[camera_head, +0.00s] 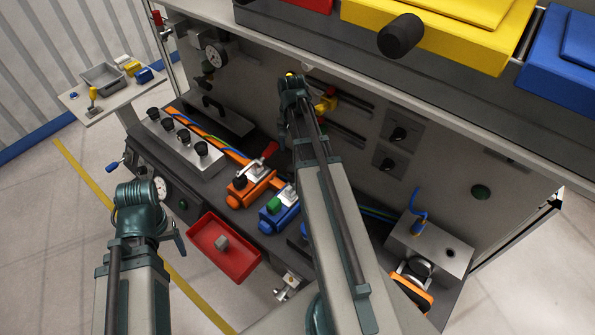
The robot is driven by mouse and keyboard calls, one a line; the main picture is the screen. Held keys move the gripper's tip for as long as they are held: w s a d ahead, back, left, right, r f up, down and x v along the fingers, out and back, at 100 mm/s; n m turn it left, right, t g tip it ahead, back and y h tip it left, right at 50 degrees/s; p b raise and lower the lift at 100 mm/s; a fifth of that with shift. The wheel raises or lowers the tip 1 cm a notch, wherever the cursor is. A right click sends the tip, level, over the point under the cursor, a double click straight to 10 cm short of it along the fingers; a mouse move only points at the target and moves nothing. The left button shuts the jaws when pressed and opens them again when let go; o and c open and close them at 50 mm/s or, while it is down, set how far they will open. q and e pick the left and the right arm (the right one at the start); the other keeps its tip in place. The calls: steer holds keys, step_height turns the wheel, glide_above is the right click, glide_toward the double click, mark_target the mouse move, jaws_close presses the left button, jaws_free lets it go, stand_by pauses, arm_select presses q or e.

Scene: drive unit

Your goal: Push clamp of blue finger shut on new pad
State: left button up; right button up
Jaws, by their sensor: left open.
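The blue finger (268,222) lies on the front bench of the drive unit, with a green pad (273,205) on it. A pale metal clamp piece (288,195) sits just behind the pad; my right arm covers the area beside it, and I cannot tell whether the clamp is shut. My left gripper (150,205) is open at the lower left, well apart from the blue finger. My right arm crosses the middle; its end (293,88) is near the back panel, and its jaws cannot be made out.
An orange finger (240,190) with a red-handled clamp (265,155) lies left of the blue one. A red tray (240,266) holds a grey block (221,242). Black knobs (184,136) stand on a metal block. Yellow (440,30) and blue (560,60) covers overhang above.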

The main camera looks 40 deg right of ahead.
mark_target(293, 172)
step_height(293, 172, down, 13)
steer(key=b, duration=1.3)
steer(key=shift+a+f, duration=0.1)
steer(key=shift+f, duration=0.05)
jaws_close()
stand_by(0.7)
